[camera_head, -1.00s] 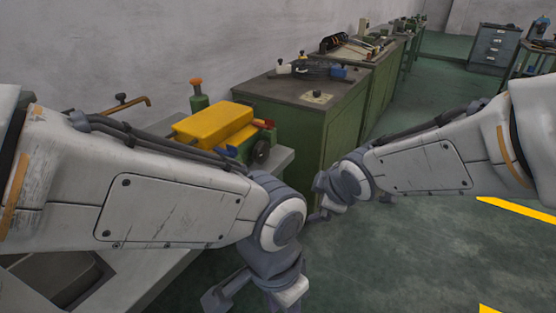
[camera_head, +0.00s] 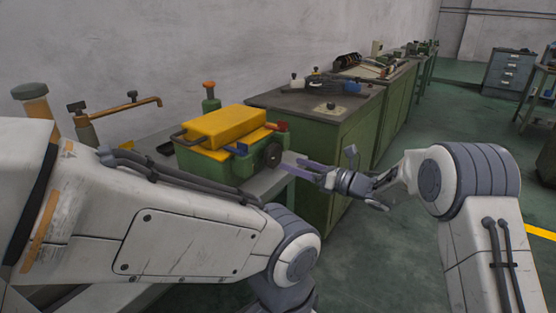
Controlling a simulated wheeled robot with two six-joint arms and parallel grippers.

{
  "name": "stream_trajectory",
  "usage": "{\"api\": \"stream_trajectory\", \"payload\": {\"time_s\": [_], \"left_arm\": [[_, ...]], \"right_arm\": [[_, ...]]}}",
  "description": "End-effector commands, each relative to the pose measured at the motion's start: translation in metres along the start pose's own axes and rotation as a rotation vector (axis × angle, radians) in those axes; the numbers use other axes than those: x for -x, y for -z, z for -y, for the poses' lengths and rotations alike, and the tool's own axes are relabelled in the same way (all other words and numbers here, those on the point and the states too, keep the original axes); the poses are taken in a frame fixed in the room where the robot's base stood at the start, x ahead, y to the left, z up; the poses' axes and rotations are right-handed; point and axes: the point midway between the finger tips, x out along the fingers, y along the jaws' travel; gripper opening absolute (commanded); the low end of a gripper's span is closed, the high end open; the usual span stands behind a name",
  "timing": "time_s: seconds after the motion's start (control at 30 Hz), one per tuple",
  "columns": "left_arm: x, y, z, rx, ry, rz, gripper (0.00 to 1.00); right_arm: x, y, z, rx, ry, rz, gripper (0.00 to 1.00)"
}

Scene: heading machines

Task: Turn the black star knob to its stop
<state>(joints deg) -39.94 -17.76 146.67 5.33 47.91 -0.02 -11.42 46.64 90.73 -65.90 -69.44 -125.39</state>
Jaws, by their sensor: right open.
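A black round knob (camera_head: 272,154) sits on the right end of a green machine with a yellow cover (camera_head: 222,127). It looks like the star knob, but its lobes are too small to make out. My right gripper (camera_head: 308,170) is open and empty, just right of the knob and slightly lower, pointing left towards it. A gap shows between them. My left arm crosses the lower left of the view, and its gripper is out of the frame.
The machine stands on a grey bench (camera_head: 266,186). Small blue (camera_head: 236,150) and red (camera_head: 281,126) parts sit near the knob. A green cabinet (camera_head: 330,150) with loose items stands close behind my right gripper. Open green floor lies at right.

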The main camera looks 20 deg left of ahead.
Motion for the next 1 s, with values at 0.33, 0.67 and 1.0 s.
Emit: {"api": "stream_trajectory", "payload": {"time_s": [0.33,0.67,1.0], "left_arm": [[0.005,0.000,0.000,0.000,0.000,0.000,0.45],[0.005,0.000,0.000,0.000,0.000,0.000,0.45],[0.005,0.000,0.000,0.000,0.000,0.000,0.45]], "right_arm": [[-0.056,0.000,-0.001,-0.001,0.000,-0.001,1.00],[-0.065,0.000,0.000,-0.003,0.002,0.000,1.00],[-0.064,0.000,0.000,-0.004,0.003,0.000,0.34]]}}
